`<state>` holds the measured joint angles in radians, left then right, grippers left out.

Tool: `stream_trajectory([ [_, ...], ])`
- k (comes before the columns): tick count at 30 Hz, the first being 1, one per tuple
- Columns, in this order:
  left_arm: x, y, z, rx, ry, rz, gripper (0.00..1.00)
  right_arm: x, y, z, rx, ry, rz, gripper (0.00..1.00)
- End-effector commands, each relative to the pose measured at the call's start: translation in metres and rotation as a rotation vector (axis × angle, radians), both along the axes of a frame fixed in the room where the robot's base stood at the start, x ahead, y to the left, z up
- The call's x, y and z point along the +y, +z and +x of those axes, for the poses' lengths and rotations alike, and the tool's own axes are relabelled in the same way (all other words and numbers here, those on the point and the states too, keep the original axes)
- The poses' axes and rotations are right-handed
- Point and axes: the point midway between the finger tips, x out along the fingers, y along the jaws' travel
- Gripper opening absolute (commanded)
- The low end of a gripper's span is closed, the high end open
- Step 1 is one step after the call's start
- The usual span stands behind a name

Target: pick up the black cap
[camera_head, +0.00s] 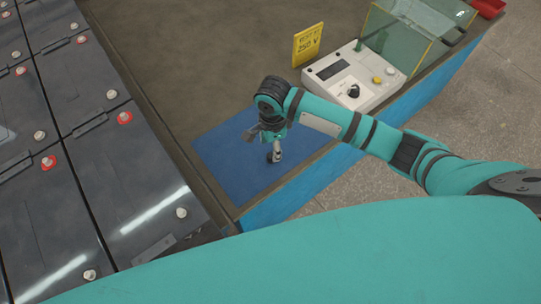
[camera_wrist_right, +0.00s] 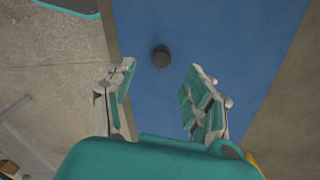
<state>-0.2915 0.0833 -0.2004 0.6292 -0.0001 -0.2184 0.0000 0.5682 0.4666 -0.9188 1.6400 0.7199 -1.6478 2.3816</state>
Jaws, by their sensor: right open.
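The black cap (camera_wrist_right: 161,57) is a small dark round piece on the blue mat (camera_wrist_right: 150,20) in the right wrist view. It lies ahead of my right gripper (camera_wrist_right: 163,74), apart from both fingers and near the middle of the gap. The fingers are spread and hold nothing. In the head view my right gripper (camera_head: 264,146) points down over the blue mat (camera_head: 220,157). A small dark spot beside its lower fingertip may be the cap; I cannot tell it from the finger there. My left gripper is not in view.
Dark battery blocks (camera_head: 133,182) with red-ringed terminals fill the left. A white meter box (camera_head: 352,78), a yellow sign (camera_head: 307,45) and a glass tank (camera_head: 410,35) stand behind my right arm.

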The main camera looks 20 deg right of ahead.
Motion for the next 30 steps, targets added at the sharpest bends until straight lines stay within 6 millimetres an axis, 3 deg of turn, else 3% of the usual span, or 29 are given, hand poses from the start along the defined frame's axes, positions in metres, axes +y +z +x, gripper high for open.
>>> stream_trajectory([
  [12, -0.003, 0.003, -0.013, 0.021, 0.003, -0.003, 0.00, 0.004, -0.050, 0.001, 0.001, 0.001, -0.001, 0.53],
  [20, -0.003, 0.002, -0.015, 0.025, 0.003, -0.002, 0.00, 0.004, -0.052, 0.001, 0.000, 0.001, 0.000, 0.53],
  [30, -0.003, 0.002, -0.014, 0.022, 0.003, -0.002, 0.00, 0.004, -0.052, 0.001, 0.000, 0.001, 0.000, 0.12],
])
